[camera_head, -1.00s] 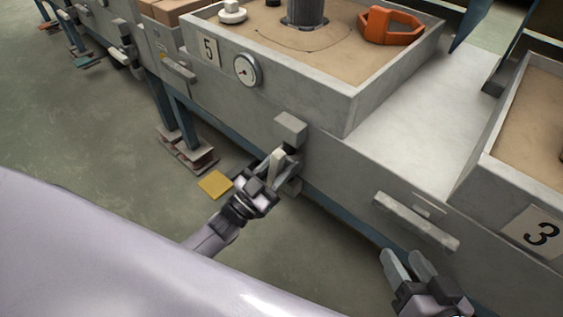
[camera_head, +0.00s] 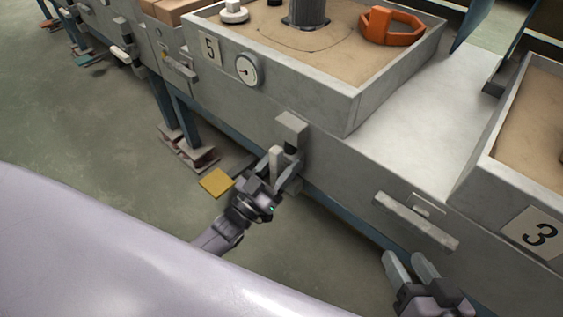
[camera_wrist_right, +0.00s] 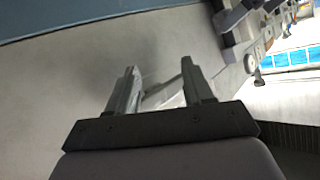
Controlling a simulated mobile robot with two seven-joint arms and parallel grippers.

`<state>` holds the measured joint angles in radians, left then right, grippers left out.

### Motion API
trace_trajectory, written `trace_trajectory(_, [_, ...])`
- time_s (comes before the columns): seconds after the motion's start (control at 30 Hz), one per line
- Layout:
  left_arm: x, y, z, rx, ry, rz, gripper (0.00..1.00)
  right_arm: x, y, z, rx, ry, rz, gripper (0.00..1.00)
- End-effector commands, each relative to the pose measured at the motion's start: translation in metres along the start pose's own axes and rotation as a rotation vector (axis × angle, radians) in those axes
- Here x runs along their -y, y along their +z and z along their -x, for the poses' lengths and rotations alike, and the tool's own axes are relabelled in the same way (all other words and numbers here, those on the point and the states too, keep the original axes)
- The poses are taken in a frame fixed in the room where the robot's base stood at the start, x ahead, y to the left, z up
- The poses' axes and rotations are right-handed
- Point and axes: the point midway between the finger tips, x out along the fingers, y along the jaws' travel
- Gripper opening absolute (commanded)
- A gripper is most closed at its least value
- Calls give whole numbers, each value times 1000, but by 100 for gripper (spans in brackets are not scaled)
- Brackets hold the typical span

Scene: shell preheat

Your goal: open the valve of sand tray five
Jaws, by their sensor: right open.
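Sand tray five (camera_head: 352,99), marked with a 5 plate (camera_head: 210,49), stands at the upper middle of the head view. Below its front edge is the valve, with a grey block (camera_head: 291,126) and a pale handle (camera_head: 276,160) under it. My left gripper (camera_head: 283,173) is at the handle, with a grey finger close on its right side. The fingers and handle overlap, so I cannot tell whether the jaws grip it. My right gripper (camera_head: 411,268) is open and empty at the lower right. Its two fingers also show apart in the right wrist view (camera_wrist_right: 158,88).
A round gauge (camera_head: 246,69) sits on tray five's front. An orange part (camera_head: 392,27) lies on its sand. A grey bar handle (camera_head: 416,221) juts out near my right gripper. Tray three's plate (camera_head: 540,233) is at the right. A yellow pad (camera_head: 216,182) lies on the floor.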

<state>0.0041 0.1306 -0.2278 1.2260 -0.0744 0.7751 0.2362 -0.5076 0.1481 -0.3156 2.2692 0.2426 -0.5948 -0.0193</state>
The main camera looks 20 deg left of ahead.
Motion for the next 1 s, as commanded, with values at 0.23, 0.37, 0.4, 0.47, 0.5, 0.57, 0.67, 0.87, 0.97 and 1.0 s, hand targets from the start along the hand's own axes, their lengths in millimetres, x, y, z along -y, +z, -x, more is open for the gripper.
trace_trajectory(0.23, [0, 0, 0, 0, 1, -3, 51, 0, 0, 0, 0, 0, 0, 51])
trace_trajectory(0.37, [0, 0, 8, 3, 1, -3, 51, 0, -2, 1, 0, 2, 3, 51])
trace_trajectory(0.4, [0, 0, 14, 3, 1, -3, 51, 0, -3, 1, 0, 3, 6, 51])
trace_trajectory(0.47, [0, 0, 24, 5, 1, -3, 51, 0, -4, 2, 0, 8, 11, 51])
trace_trajectory(0.5, [0, 0, 30, 4, 1, -3, 51, -1, -5, 2, 0, 11, 16, 51])
trace_trajectory(0.57, [0, 0, 41, 5, 1, -3, 51, -2, -7, 3, -2, 16, 23, 51])
trace_trajectory(0.67, [0, 0, 56, 4, 1, -3, 51, -3, -8, 4, -4, 22, 29, 51])
trace_trajectory(0.87, [0, 0, 71, 1, 0, -3, 51, -4, -3, 5, 7, 29, 31, 51])
trace_trajectory(0.97, [0, 0, 72, 0, 0, -3, 51, -4, -1, 5, 11, 31, 31, 51])
trace_trajectory(1.0, [0, 0, 72, 0, 0, -3, 51, -4, -1, 5, 11, 31, 31, 51])
